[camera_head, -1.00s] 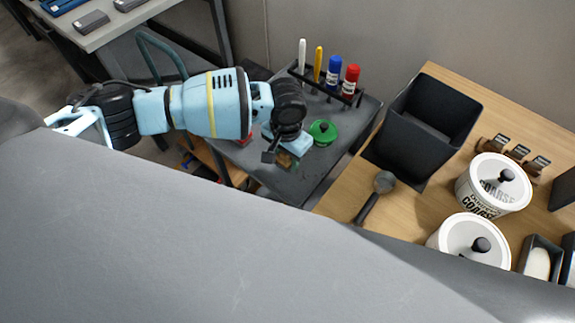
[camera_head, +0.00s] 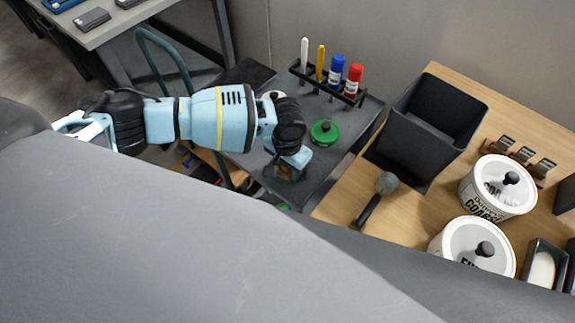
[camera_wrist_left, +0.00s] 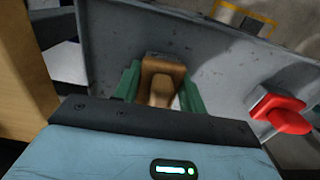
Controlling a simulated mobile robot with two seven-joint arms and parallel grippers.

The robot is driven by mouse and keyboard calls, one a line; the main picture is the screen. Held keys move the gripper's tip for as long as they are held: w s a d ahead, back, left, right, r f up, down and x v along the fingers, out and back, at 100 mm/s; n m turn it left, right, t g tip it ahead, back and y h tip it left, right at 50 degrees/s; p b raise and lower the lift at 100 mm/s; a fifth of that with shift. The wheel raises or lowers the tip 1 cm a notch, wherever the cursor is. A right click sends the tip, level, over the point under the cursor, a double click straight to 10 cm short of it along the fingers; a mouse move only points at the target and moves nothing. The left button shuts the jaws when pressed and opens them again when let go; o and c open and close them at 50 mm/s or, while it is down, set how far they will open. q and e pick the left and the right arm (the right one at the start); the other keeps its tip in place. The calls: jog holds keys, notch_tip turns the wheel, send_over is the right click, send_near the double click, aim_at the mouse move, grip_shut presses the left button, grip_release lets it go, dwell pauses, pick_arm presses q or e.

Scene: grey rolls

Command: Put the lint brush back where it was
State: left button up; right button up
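A brown, wooden-looking block with a rounded handle, which I take to be the lint brush (camera_wrist_left: 163,82), shows between the green fingers of my left gripper (camera_wrist_left: 160,92) in the left wrist view. The fingers are against its two sides. In the head view my left gripper (camera_head: 285,172) is low over the near part of the dark grey tray top (camera_head: 335,158), and the brush is mostly hidden there by the gripper. Whether the brush touches the tray top cannot be told. My right gripper is not in view.
A green lidded thing (camera_head: 323,132) stands right of the gripper. A rack (camera_head: 322,84) with several markers is behind it. A red object (camera_wrist_left: 283,113) shows in the wrist view. To the right are a black bin (camera_head: 430,120), a dark-handled tool (camera_head: 377,197) and white canisters (camera_head: 497,187).

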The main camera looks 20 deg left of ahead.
pick_arm(q)
jog(key=o, duration=0.4)
jog(key=shift+o, duration=0.2)
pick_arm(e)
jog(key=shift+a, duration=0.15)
pick_arm(q)
notch_tip(320, 180, up, 11)
jog(key=shift+r+p, duration=0.1)
jog(key=shift+p, duration=0.6)
jog(key=shift+r, duration=0.6)
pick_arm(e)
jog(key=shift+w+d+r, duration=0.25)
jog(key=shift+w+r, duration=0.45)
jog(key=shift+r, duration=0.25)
